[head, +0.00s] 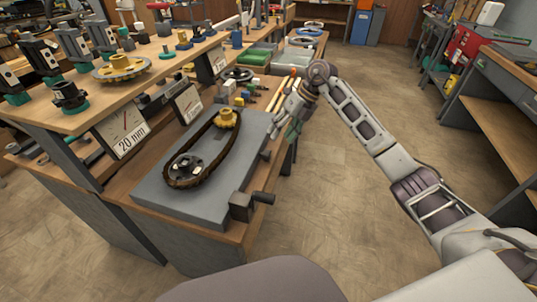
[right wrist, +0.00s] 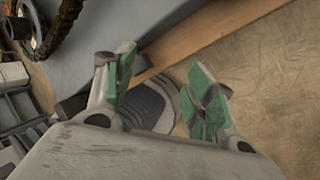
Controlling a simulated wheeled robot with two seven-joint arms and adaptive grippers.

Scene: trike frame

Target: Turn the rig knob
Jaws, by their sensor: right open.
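The rig is a grey board (head: 160,190) on the workbench, with a dark chain (head: 212,160) looped around a yellow sprocket (head: 228,118) and a dark sprocket (head: 187,166). A dark block with a short knob-like handle (head: 263,197) sits at the board's near right corner. My right gripper (head: 279,134) is open and empty beside the board's right edge, beyond the knob and apart from it. Its green fingertips (right wrist: 163,86) show spread in the right wrist view. A dark ribbed shape lies behind them; I cannot tell what it is. My left gripper is not in view.
A raised shelf (head: 60,118) with several tools and gears stands behind the board. Small coloured blocks (head: 240,95) lie at the board's far end. Open floor (head: 340,205) lies right of the bench. Another bench (head: 500,115) stands at the far right.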

